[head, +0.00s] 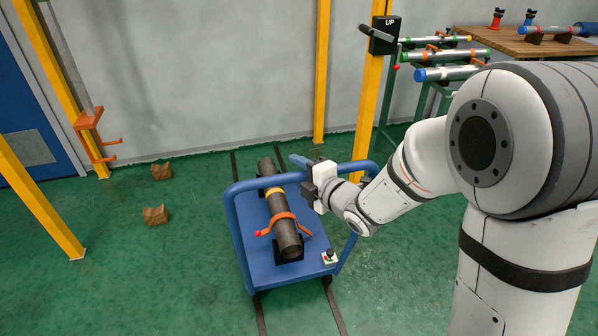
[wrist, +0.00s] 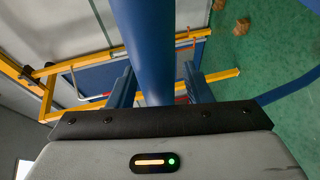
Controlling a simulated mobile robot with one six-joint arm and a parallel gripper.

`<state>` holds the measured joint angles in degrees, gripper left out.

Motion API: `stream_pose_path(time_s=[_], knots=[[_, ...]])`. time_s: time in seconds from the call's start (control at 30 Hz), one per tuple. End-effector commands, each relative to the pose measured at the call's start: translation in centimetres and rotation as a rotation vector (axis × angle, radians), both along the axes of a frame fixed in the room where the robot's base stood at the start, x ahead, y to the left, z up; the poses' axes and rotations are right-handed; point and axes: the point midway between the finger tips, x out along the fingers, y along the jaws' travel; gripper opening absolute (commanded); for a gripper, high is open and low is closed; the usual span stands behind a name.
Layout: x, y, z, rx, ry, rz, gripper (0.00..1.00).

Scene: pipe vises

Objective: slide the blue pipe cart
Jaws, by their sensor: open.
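The blue pipe cart (head: 296,262) stands on the green floor. It carries a dark pipe (head: 288,236) with a yellow band, held by an orange strap. Its blue handle bar (head: 255,183) runs across above the pipe, and part of it is hidden behind my gripper (head: 302,164). In the wrist view, a thick blue bar (wrist: 145,40), apparently this handle, passes between the two fingers of my gripper (wrist: 160,78). The jaws are open around it, with a visible gap on the right side. Contact on the left side is unclear.
Dark rail lines (head: 260,314) run along the floor under the cart. Two brown blocks (head: 155,214) lie left of it. Yellow posts (head: 322,70), one with an "UP" crank box (head: 383,36), stand behind. A pipe rack (head: 440,57) and wooden table (head: 500,42) are back right.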

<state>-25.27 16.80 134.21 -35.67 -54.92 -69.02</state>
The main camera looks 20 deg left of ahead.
Motion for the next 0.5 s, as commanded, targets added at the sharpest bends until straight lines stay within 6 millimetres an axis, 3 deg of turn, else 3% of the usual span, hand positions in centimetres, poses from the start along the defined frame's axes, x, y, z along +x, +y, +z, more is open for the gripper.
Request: stream_pose_path(time_s=[0.23, 0.5], knots=[[0.06, 0.11, 0.0, 0.0, 0.0, 0.0, 0.45], [0.01, 0.13, 0.0, 0.0, 0.0, 0.001, 0.23]])
